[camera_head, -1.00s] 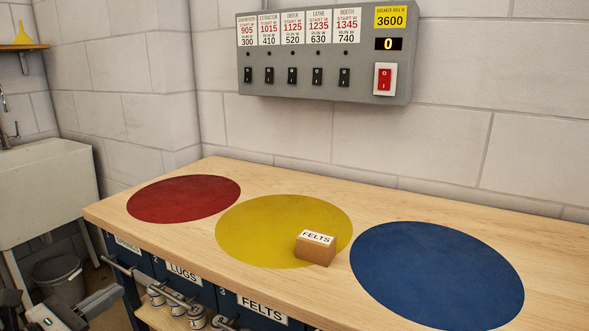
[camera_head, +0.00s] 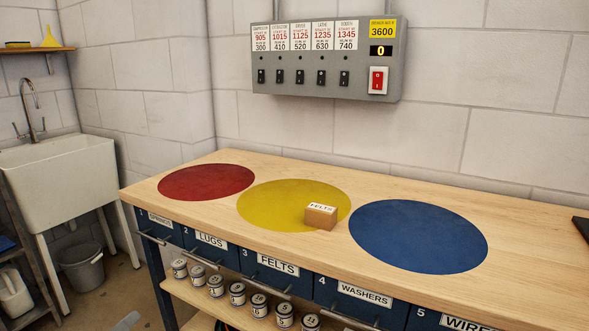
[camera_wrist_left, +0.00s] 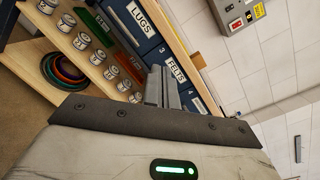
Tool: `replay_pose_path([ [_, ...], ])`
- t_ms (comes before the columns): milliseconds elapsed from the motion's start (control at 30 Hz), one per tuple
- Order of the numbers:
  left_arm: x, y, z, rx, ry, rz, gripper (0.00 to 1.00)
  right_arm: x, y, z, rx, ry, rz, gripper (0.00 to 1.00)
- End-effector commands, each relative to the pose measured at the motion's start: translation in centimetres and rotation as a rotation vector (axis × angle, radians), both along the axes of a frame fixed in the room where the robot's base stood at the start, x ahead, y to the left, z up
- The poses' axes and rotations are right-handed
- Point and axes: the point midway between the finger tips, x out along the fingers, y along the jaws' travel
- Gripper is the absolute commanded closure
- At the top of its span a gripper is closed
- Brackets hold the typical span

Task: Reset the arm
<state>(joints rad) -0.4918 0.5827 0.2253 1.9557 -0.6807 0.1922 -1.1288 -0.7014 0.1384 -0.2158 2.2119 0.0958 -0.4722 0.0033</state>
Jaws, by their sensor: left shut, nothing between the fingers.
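My left gripper shows in the left wrist view (camera_wrist_left: 162,88), its two grey fingers together and nothing between them, in front of the drawer fronts. In the head view only a small grey piece (camera_head: 128,321), apparently of my left arm, shows at the bottom left edge, well away from the bench top. My right gripper is in neither view. A small brown box labelled FELTS (camera_head: 320,217) sits on the front right part of the yellow disc (camera_head: 275,202), apart from my gripper.
The wooden bench (camera_head: 520,230) also bears a red disc (camera_head: 206,182) and a blue disc (camera_head: 417,236). Labelled drawers (camera_head: 277,266) and a shelf of cans (camera_head: 237,293) are below. A grey switch panel (camera_head: 325,95) hangs above, its display reading 0. A sink (camera_head: 65,175) stands left.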

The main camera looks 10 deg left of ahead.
Motion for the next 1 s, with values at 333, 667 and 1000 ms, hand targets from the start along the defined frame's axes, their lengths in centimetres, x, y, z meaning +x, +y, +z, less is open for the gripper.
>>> replay_pose_path([
  [333,-5.4,-8.8,-6.9,-1.263,0.427,0.294,1.0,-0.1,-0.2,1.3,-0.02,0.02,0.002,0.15],
  [667,-11.7,-20.6,-10.2,-2.248,0.837,0.677,1.0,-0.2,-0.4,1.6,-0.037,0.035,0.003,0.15],
  [1000,-12.1,-21.3,-10.4,-2.3,0.86,0.705,1.0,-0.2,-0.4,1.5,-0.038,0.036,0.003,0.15],
])
